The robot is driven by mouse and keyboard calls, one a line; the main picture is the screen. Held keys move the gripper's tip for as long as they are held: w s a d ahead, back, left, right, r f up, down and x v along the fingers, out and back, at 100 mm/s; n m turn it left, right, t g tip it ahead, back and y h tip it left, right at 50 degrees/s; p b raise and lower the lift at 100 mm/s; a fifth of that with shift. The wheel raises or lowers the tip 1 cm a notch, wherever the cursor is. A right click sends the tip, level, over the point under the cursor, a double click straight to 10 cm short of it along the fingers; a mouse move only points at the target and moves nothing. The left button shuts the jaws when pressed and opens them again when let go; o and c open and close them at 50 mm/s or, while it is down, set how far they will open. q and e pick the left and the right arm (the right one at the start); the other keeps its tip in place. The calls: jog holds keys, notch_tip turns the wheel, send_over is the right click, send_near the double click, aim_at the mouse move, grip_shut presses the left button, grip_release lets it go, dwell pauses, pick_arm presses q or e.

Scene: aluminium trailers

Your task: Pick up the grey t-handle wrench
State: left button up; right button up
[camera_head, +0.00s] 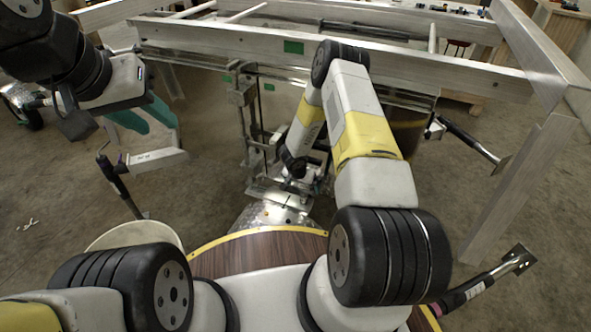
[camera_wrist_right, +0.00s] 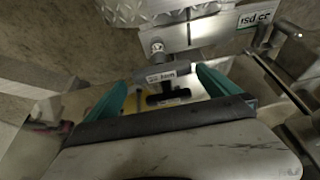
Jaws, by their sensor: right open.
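The grey t-handle wrench (camera_wrist_right: 168,76) shows in the right wrist view, with a grey labelled collar and a dark crossbar at its near end. My right gripper (camera_wrist_right: 160,82) is open, its two teal fingers on either side of the wrench with visible gaps. The wrench is not gripped. In the head view my right gripper (camera_head: 318,184) is small and partly hidden by my own arm, low by the metal fixture. I cannot make out the wrench there. My left gripper (camera_head: 150,117) is at upper left, its teal fingers apart and empty.
A metal plate with lettering (camera_wrist_right: 240,28) and a bright tread plate (camera_wrist_right: 130,10) lie beyond the wrench. A bar clamp (camera_wrist_right: 282,85) is at right. An aluminium trailer frame (camera_head: 230,38) spans the back, with a post (camera_head: 520,185) at right.

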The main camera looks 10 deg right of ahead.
aim_at(304, 188)
jog(key=x, duration=0.6)
jog(key=shift+a+f, duration=0.15)
jog(key=shift+f, duration=0.1)
jog(key=shift+c, duration=0.4)
jog(key=c, duration=1.6)
jog(key=shift+c, duration=0.2)
jog(key=shift+r, duration=0.15)
jog(key=shift+r, duration=0.6)
notch_tip(304, 188, up, 2)
jog(key=shift+r, duration=0.2)
jog(key=s+a+r, duration=0.1)
jog(key=s+a, duration=0.9)
jog(key=s, duration=0.2)
jog(key=shift+s, duration=0.35)
